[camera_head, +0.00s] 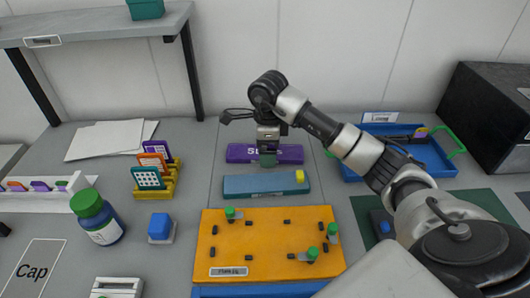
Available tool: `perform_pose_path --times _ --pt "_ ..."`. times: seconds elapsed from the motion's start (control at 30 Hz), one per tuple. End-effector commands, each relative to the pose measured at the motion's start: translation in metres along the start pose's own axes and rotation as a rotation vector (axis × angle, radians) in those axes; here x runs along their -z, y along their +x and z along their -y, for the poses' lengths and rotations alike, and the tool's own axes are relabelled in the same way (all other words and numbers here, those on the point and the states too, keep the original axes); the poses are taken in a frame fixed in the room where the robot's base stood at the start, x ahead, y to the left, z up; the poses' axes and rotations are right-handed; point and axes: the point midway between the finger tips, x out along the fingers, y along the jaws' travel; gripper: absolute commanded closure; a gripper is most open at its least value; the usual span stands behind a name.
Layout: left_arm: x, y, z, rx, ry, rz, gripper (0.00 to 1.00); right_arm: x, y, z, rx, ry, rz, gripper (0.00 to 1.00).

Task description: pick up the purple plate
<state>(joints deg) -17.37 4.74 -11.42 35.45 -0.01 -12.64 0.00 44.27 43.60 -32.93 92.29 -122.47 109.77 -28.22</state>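A long purple block (240,153) with white lettering lies on the grey table in the middle, behind a blue-grey bar. A flat purple card (151,156) stands at the back of a small yellow rack (168,187), behind an orange card (152,161) and a teal card (147,178). My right gripper (268,157) points down over the middle of the purple block and hides part of it and its lettering. A small grey-green patch shows at its fingertips; I cannot tell whether the fingers are open or touching anything. My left gripper is not in view.
The blue-grey bar (255,187) lies in front of the purple block. A green-capped bottle (103,228) stands left, a blue tray (435,157) right. White sheets (100,140) lie at back left.

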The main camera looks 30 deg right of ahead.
Motion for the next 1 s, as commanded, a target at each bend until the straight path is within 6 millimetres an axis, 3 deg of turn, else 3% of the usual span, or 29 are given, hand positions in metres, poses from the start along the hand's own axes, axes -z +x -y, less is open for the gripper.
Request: perform_pose_path --times 0.3,0.7,1.0 --pt "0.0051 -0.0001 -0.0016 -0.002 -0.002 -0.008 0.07 0.0002 0.0083 0.0001 0.001 0.000 0.000 0.06" --pt "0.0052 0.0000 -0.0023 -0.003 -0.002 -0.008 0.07 0.0001 0.0080 0.0000 0.001 0.000 0.000 0.66" --pt "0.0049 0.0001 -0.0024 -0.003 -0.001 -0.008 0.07 0.0000 0.0049 0.0004 0.003 0.000 0.002 0.66"
